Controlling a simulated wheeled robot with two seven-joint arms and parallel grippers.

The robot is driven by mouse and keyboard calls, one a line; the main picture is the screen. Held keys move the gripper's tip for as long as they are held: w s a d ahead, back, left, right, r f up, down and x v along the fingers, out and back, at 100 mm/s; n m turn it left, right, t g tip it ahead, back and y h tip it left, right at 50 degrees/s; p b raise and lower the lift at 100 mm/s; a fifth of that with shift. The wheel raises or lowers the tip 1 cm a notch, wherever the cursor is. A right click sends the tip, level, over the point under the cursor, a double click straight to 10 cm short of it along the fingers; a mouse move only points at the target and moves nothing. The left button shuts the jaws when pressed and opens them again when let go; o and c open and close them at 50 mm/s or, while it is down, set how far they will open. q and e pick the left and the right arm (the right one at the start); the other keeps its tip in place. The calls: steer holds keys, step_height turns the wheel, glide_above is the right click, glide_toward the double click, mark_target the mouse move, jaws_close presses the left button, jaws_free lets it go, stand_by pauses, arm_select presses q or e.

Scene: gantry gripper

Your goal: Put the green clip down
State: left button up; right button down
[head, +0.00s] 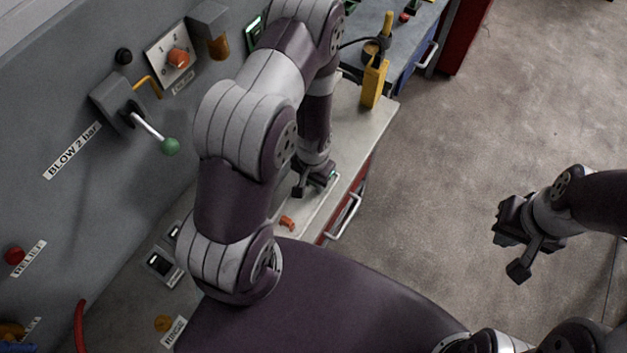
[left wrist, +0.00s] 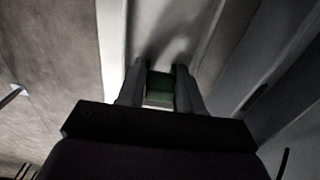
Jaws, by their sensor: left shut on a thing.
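My left gripper (head: 315,182) is low over the pale bench top (head: 345,150). In the left wrist view its two fingers (left wrist: 160,82) are shut on the green clip (left wrist: 160,90), a small dark green block between them. In the head view the clip is mostly hidden by the gripper. I cannot tell whether the clip touches the bench. My right gripper (head: 511,245) is open and empty, out over the floor at the right.
An orange piece (head: 287,223) lies on the bench nearer to me. A yellow block (head: 374,83) stands at the bench's far end. The grey panel (head: 60,100) on the left carries a green-knobbed lever (head: 170,146) and an orange knob (head: 178,58). The floor (head: 450,150) at right is clear.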

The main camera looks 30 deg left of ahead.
arm_select(q)
steer(key=shift+f, duration=0.15)
steer(key=o, duration=0.8)
